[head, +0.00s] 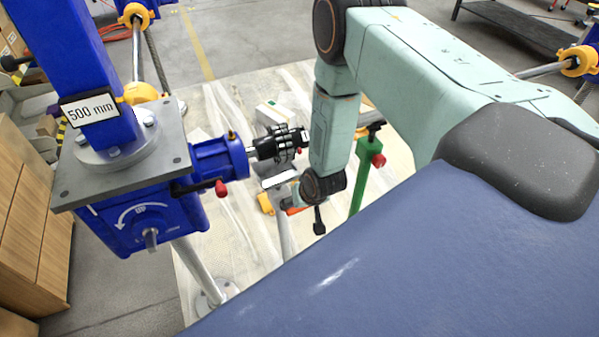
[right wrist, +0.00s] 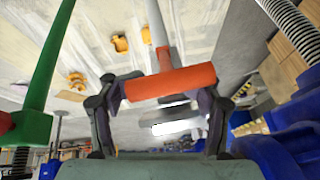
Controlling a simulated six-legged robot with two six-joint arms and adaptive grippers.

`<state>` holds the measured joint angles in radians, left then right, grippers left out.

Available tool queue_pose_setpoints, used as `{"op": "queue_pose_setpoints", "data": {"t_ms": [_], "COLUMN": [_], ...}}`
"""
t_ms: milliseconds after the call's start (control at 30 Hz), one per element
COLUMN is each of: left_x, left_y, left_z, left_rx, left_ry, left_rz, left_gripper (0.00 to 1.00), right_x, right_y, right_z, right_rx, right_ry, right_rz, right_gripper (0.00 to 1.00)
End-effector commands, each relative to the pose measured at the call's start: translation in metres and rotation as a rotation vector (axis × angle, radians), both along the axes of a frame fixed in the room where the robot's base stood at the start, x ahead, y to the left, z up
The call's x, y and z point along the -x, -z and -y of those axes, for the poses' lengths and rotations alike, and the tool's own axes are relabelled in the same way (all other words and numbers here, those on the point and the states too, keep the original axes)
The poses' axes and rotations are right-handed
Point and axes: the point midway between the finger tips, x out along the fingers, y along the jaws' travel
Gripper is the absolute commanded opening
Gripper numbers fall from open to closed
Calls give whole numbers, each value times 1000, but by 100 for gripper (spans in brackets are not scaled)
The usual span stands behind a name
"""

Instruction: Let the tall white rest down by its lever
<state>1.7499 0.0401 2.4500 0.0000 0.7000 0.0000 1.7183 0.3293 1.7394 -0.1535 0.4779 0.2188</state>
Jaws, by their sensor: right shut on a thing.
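The tall white rest (head: 284,228) stands beyond the blue jack; its pale post shows in the head view below my right wrist. Its orange-red lever grip (right wrist: 170,82) lies crosswise in the right wrist view, with the pale stem (right wrist: 153,22) running away behind it. My right gripper (right wrist: 162,90) is shut around this grip, one dark finger at each side. In the head view the grip (head: 296,210) shows only as a small patch, and my fingers are mostly hidden. My left gripper is in neither view.
A blue screw jack (head: 150,205) labelled 500 mm stands close on the left, with a black knob (head: 279,143) on its side shaft. A green stand (head: 361,180) with a red knob is right of my wrist. Wooden drawers (head: 30,225) stand at far left.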

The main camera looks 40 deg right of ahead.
Motion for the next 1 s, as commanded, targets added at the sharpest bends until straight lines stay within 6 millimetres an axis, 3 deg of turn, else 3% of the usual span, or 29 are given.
{"op": "queue_pose_setpoints", "data": {"t_ms": [133,167,200,667,1000], "left_x": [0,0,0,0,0], "left_y": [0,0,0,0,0], "left_z": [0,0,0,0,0], "left_rx": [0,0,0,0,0], "left_ry": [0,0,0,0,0], "left_rz": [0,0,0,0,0], "left_gripper": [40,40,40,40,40], "right_x": [-3,-3,-3,0,0], "right_y": [-2,-2,-2,0,0], "right_z": [-1,-1,-1,0,0], "right_rx": [4,4,4,1,0], "right_ry": [-9,-9,-9,-3,-1], "right_rz": [9,9,9,1,-1], "right_gripper": [0,56,60,99,100]}}
